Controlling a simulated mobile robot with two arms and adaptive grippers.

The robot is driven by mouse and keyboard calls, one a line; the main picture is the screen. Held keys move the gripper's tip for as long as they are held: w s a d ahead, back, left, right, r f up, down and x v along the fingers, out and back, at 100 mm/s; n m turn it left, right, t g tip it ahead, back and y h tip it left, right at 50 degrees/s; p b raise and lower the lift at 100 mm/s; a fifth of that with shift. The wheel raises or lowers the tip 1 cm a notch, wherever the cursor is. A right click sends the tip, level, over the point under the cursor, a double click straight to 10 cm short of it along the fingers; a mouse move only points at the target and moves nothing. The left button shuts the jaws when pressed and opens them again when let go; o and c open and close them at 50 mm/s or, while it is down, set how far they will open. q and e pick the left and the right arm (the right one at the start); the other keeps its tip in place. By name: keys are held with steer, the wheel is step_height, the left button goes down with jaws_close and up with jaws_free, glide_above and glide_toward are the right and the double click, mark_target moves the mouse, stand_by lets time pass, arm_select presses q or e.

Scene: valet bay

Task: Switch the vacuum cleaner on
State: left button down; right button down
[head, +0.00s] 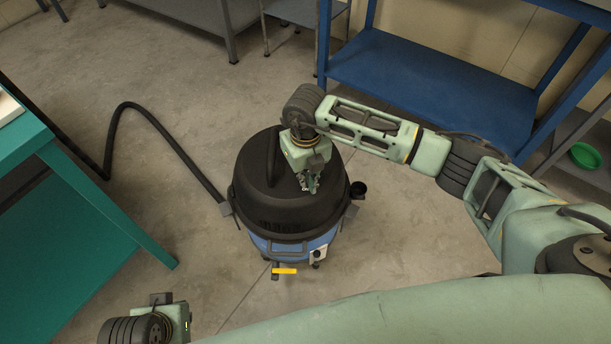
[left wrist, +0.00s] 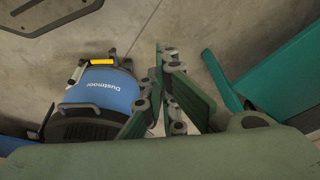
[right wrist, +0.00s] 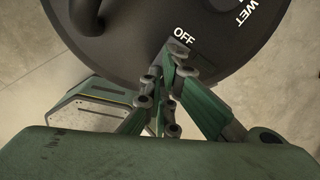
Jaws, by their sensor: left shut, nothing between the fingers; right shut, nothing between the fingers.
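The vacuum cleaner (head: 262,195) stands upright on the floor, with a black domed lid, a blue body and a yellow piece low at its front. Its body also shows in the left wrist view (left wrist: 106,88). In the right wrist view its lid (right wrist: 130,45) carries white "OFF" and "WET" lettering. My right gripper (head: 311,184) is shut and empty over the right front part of the lid. Its fingertips (right wrist: 168,60) appear just below "OFF"; I cannot tell whether they touch. A switch is not clearly visible there. My left gripper (left wrist: 167,56) is shut and empty, away from the vacuum.
A black hose (head: 165,133) runs from the vacuum's left side across the floor. A teal table (head: 75,200) stands at left. A blue shelf unit (head: 430,85) stands behind at right, with a green bowl (head: 587,155) near it. Floor around the vacuum is mostly clear.

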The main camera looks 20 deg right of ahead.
arm_select(q)
steer(key=shift+r, duration=0.4)
arm_select(e)
steer(key=shift+f, duration=0.15)
arm_select(q)
steer(key=shift+r, duration=0.3)
steer(key=shift+s+r, duration=0.1)
steer(key=shift+s, duration=0.1)
